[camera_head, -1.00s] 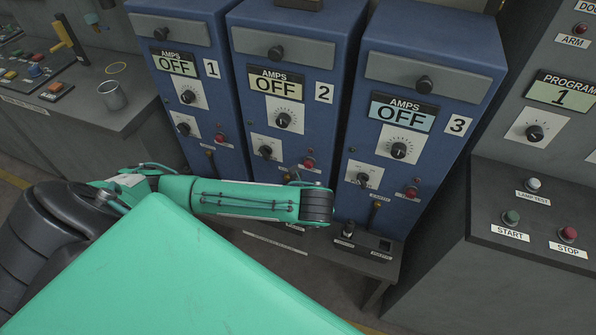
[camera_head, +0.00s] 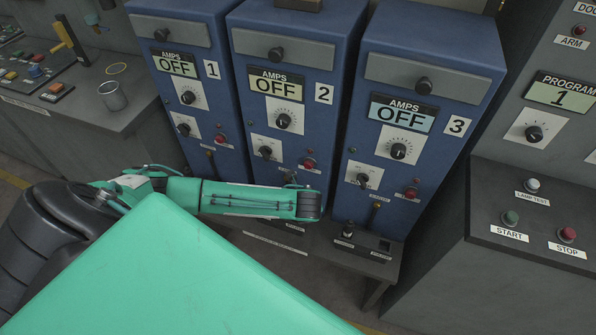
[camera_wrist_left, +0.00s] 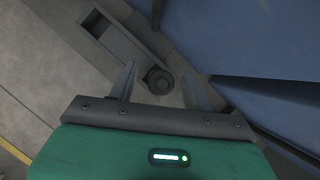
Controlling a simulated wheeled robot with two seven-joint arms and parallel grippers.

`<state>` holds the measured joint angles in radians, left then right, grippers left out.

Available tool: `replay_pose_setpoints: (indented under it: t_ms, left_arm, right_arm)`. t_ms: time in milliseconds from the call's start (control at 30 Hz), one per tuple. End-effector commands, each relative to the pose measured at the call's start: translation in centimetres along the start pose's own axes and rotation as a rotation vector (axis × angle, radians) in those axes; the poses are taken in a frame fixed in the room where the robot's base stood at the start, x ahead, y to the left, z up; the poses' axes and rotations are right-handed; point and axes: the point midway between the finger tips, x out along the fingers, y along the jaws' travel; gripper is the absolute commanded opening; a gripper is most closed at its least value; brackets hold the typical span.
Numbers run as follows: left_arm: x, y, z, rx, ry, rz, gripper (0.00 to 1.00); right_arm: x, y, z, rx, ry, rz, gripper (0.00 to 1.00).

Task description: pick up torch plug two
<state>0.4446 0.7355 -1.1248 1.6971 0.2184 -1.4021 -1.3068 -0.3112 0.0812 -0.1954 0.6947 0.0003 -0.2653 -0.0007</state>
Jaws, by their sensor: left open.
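My left arm reaches across the front of the blue unit 2 (camera_head: 299,75) in the head view, and its hand is hidden there below the wrist. In the left wrist view my left gripper (camera_wrist_left: 160,71) is open. A round black plug (camera_wrist_left: 159,81) stands on the grey ledge between its two fingers, with a gap on each side. I take it for torch plug two; no label on it is readable. How far the fingertips are above it I cannot tell. My right gripper is not in view.
A similar black plug (camera_head: 348,231) and a dark socket block (camera_head: 383,246) sit on the ledge below unit 3 (camera_head: 420,75). A rectangular recessed block (camera_wrist_left: 110,35) lies beside the plug in the wrist view. Blue cabinet faces rise close behind the ledge.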

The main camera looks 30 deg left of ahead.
Motion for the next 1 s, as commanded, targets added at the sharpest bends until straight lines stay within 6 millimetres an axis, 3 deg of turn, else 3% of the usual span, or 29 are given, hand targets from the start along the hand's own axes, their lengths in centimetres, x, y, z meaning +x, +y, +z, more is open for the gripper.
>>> replay_pose_setpoints:
  t_ms: [167,433,700,1000]
  left_arm:
    - [1.9,0.0,0.0,0.0,0.0,0.001,0.5]
    - [2.2,0.0,0.0,0.001,0.0,-0.001,0.5]
    - [2.2,0.0,0.0,0.001,0.0,0.0,0.0]
    - [1.8,0.0,0.3,0.0,-0.001,-0.001,0.0]
  right_arm:
    - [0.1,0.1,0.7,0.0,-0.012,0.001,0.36]
    - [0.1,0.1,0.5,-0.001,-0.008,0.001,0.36]
    - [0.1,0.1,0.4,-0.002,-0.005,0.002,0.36]
    - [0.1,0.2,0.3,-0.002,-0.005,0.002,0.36]
